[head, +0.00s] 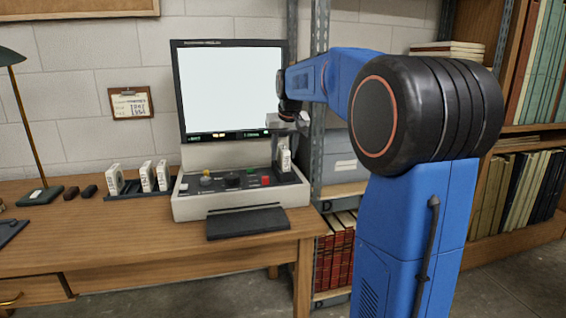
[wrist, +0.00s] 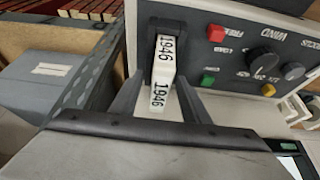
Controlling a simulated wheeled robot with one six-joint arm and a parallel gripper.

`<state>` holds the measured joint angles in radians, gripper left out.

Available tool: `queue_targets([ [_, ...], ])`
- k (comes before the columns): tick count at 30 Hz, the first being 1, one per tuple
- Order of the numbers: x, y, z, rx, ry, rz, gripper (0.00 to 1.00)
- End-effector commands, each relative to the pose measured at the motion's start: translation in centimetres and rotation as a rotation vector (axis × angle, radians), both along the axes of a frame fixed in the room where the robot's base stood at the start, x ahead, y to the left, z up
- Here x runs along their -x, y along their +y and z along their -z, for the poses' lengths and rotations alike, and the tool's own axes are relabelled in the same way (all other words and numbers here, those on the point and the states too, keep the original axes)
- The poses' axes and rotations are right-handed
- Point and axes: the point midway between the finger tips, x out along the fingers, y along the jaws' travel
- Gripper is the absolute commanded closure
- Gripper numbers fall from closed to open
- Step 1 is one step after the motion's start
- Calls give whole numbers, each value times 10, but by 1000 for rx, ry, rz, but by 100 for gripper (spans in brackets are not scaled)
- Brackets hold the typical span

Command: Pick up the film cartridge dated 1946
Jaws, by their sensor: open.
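The white film cartridge (head: 284,159) marked 1946 stands upright at the right end of the film reader's control deck (head: 215,186). In the wrist view the cartridge (wrist: 161,75) shows 1946 on two faces and appears between the two dark fingers of my gripper (wrist: 160,84). The fingers are open, with a gap on both sides of it. In the head view my gripper (head: 286,135) is directly over the cartridge, close to its top. How far down the fingers reach beside it is hard to tell.
The reader's lit screen (head: 228,90) rises just behind my gripper. A metal shelf post (head: 318,100) stands close on the right. Several knobs and buttons, including a red button (wrist: 216,33), sit beside the cartridge. Other white cartridges (head: 147,177) stand in a dark rack on the desk.

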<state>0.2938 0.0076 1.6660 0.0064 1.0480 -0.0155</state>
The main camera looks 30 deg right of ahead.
Motion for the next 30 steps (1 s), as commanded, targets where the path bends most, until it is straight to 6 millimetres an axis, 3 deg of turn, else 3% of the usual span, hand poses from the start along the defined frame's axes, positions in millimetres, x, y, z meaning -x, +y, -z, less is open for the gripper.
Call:
queue_targets([
  [3,-4,-1,12,1,0,0,58],
  [10,-5,-1,14,1,-1,0,58],
  [15,-5,-1,13,2,-1,-1,96],
  [16,-5,-1,13,2,-1,-1,100],
  [25,-5,-1,11,1,-2,0,100],
  [30,-6,-2,-6,2,-3,0,100],
])
